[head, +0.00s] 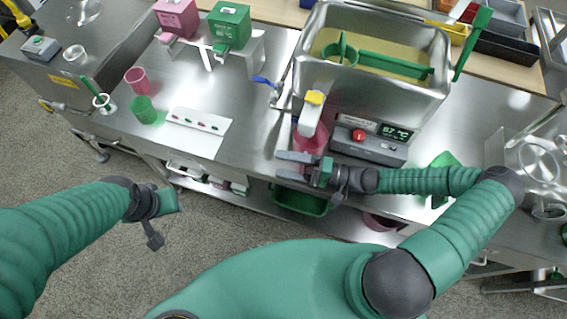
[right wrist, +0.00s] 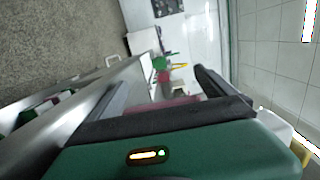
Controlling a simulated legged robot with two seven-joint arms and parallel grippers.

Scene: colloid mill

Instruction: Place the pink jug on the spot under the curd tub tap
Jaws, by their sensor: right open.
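The pink jug (head: 312,141) stands on the steel bench under the curd tub tap (head: 311,118), which has a yellow handle. The tap hides part of the jug's top. The curd tub (head: 427,88) is a steel basin of yellowish liquid. My right gripper (head: 284,165) is open at the jug's near side, its fingers hiding the jug's lower part. In the right wrist view a pink surface (right wrist: 172,107) shows between the fingers; contact cannot be told. My left gripper (head: 160,218) is open and empty over the floor, left of the bench.
A control box (head: 372,143) with a red button and display stands right of the jug. A blue-handled valve (head: 268,83) is to its left. A white strip (head: 197,123), a pink cup (head: 136,80) and a green cup (head: 143,110) lie further left. The bench between is clear.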

